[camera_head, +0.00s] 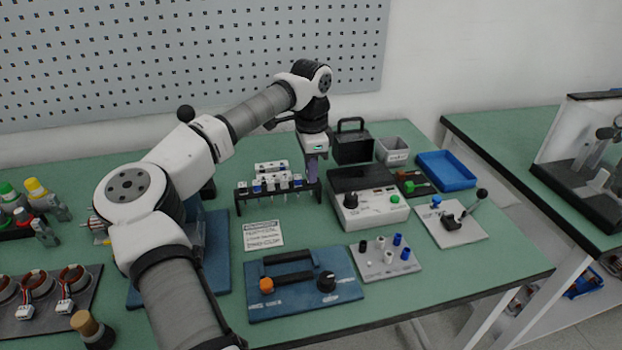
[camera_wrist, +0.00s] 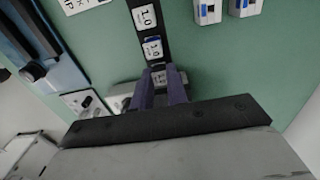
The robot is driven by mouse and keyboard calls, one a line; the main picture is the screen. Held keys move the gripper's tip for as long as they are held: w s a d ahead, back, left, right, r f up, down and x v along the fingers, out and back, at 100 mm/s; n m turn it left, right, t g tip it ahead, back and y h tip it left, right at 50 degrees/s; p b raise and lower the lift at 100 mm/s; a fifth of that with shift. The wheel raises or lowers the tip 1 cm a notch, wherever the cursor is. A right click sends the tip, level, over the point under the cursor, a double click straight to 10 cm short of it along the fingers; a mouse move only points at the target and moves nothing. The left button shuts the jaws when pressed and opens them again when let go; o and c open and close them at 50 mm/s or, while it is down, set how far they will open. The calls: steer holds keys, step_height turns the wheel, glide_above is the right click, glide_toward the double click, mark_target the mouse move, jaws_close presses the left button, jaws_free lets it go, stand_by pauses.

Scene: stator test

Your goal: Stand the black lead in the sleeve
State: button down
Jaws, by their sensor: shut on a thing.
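My gripper (camera_head: 311,172) points down at the right end of a black rack (camera_head: 238,205), which holds several small white and blue-topped pieces. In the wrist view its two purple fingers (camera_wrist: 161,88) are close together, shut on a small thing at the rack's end. The held thing is mostly hidden by the fingers, so I cannot make out its colour or shape. The rack (camera_wrist: 150,32) runs up from the fingertips with labelled pieces in it. I cannot pick out the black lead or tell which part is the sleeve.
A grey-white meter box (camera_head: 368,214) stands right of the rack. A blue board with a black handle (camera_head: 335,262), a plate of coloured posts (camera_head: 372,268) and a printed card (camera_head: 263,235) lie in front. A black case (camera_head: 352,148) and blue tray (camera_head: 446,170) are behind.

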steer(key=shift+r+p, duration=1.4)
steer(key=shift+r, duration=1.15)
steer(key=shift+a+r, duration=0.1)
